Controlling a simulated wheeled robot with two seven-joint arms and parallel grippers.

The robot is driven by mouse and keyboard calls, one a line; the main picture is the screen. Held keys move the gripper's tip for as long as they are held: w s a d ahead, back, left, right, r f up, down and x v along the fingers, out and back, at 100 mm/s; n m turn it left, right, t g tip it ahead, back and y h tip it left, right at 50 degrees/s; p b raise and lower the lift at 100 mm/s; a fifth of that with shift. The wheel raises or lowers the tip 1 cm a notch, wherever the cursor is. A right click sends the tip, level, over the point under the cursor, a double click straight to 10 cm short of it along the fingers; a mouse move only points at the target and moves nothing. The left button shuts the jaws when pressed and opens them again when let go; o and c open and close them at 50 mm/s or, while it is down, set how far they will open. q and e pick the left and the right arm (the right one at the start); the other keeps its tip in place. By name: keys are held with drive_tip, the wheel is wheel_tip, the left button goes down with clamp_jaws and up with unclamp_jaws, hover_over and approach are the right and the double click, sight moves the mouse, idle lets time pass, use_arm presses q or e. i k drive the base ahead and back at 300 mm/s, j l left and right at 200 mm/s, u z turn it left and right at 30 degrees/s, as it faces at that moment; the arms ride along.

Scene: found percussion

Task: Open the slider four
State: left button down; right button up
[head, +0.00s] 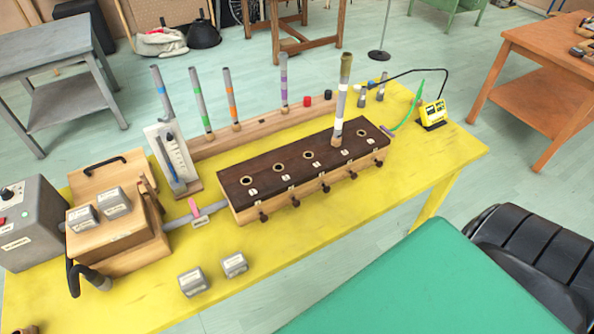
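A wooden box (310,168) with a dark brown top stands on the yellow table. Its top has a row of round holes with small white labels, too small to read. Several dark slider knobs stick out along its front face. Counted from the left, the fourth knob (353,175) is near the right end, with one more knob (379,162) beyond it. A tall banded pipe (341,100) stands upright in the fourth hole from the left. How far each slider is pulled out is too small to tell. Neither of my grippers is in view.
The yellow table (330,235) is clear in front of the knobs. Two small grey blocks (234,264) lie front left. A wooden rack (260,125) with coloured-band pipes stands behind the box. A yellow device (433,113) is at right. A green surface (400,290) and black chair-like object (530,250) are nearest.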

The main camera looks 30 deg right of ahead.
sight(354, 176)
drive_tip(key=z, duration=1.55)
